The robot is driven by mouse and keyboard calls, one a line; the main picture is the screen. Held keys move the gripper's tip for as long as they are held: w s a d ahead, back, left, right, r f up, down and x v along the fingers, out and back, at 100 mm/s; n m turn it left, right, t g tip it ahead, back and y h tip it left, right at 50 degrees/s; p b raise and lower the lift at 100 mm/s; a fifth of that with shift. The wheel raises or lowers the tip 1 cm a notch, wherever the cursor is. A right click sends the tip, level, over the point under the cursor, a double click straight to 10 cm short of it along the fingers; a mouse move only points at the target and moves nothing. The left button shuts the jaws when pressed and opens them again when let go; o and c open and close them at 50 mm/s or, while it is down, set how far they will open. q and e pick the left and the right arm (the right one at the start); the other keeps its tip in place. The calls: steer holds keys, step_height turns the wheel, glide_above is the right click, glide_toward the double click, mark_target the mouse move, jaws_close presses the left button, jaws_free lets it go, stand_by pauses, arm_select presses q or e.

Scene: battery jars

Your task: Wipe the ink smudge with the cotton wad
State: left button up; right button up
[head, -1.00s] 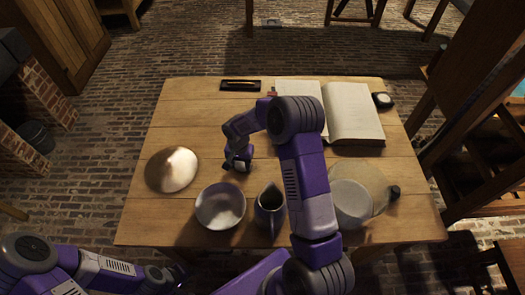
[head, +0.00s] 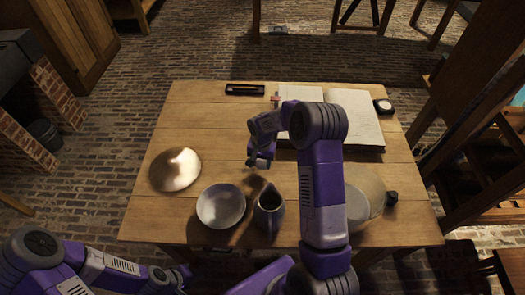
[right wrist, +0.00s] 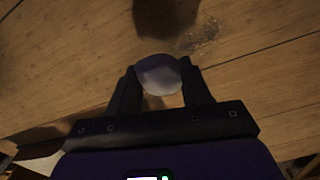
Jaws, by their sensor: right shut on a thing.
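My right gripper (head: 259,162) is over the middle of the wooden table, behind the jug. In the right wrist view its two fingers are shut on the pale, rounded cotton wad (right wrist: 158,75). A dark, mottled ink smudge (right wrist: 203,36) shows on the planks in that view, just beyond the wad and a little to the right. The wad appears apart from the smudge; I cannot tell whether it touches the wood. In the head view the wad and smudge are not discernible. My left gripper (head: 182,277) is low at the table's front left, its jaws unclear.
A grey bowl (head: 221,206) and a dark jug (head: 269,208) stand near the front edge. A shiny metal dish (head: 175,169) is at left. A round glass-like vessel (head: 366,192) is at right, partly hidden.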

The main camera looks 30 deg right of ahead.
mark_target(261, 162)
steer(key=shift+r+p, duration=1.6)
steer(key=shift+r, duration=1.15)
